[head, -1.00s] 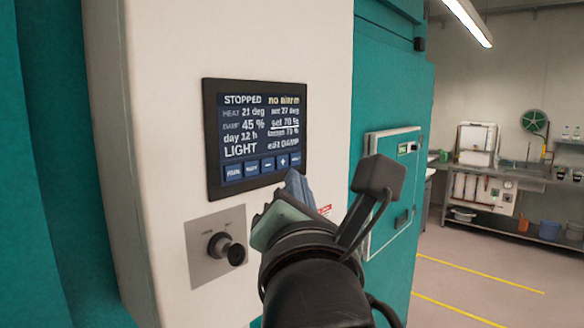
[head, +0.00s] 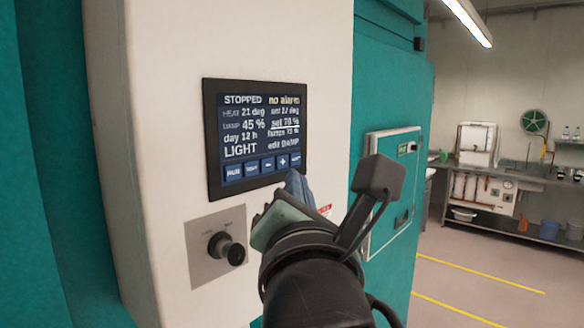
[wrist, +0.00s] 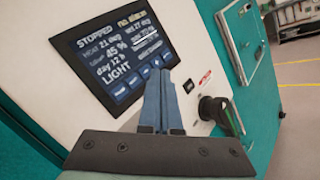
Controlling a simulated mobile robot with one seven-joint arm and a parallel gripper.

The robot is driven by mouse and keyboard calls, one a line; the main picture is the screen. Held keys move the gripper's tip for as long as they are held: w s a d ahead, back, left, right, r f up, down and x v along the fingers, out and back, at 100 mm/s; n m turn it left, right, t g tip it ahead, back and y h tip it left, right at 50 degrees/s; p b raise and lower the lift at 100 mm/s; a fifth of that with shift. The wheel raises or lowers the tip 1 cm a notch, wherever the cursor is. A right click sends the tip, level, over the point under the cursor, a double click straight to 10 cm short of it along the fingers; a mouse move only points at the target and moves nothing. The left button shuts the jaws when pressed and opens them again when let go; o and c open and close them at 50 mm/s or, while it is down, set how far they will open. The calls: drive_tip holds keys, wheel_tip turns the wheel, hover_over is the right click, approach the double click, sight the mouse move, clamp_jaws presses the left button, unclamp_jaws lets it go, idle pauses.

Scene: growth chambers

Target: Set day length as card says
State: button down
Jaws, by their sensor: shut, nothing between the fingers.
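The control screen (head: 258,140) is a dark panel on the white cabinet face. It reads STOPPED, no alarm, day 12 h, LIGHT and edit DAMP. The underlined damp setting looks like 70 %. A row of blue buttons runs along the bottom, with minus (head: 267,166) and plus (head: 283,160) towards the right. My gripper (head: 293,175) is shut and empty, its tips by the screen's lower right corner. In the wrist view the gripper (wrist: 157,68) covers part of that corner; contact cannot be told. No card is readable in these views.
A black knob (head: 226,249) on a grey plate sits below the screen. A black handle (wrist: 222,114) stands out beside my fingers in the wrist view. Open floor lies beyond, before a bench (head: 500,180).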

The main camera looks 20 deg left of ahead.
sight(251, 169)
idle(0.5)
drive_tip(key=d+m+y, duration=0.1)
drive_tip(key=m, duration=0.3)
drive_tip(key=s+d+m+t+y, duration=0.1)
drive_tip(key=m, duration=0.4)
drive_tip(key=d+m+t+y+b, duration=0.1)
drive_tip(key=m, duration=0.3)
drive_tip(key=shift+s+d, duration=0.2)
drive_tip(key=shift+d, duration=0.15)
drive_tip(key=shift+a, duration=0.1)
drive_tip(key=shift+w+a+p, duration=0.5)
drive_tip(key=shift+a+p, duration=0.1)
drive_tip(key=shift+a, duration=0.75)
drive_tip(key=shift+w+a+p, duration=0.55)
drive_tip(key=shift+a+p, duration=0.05)
drive_tip(key=shift+a, duration=0.8)
drive_tip(key=shift+w+a+p, duration=0.5)
drive_tip(key=shift+a+p, duration=0.1)
drive_tip(key=shift+a, duration=0.75)
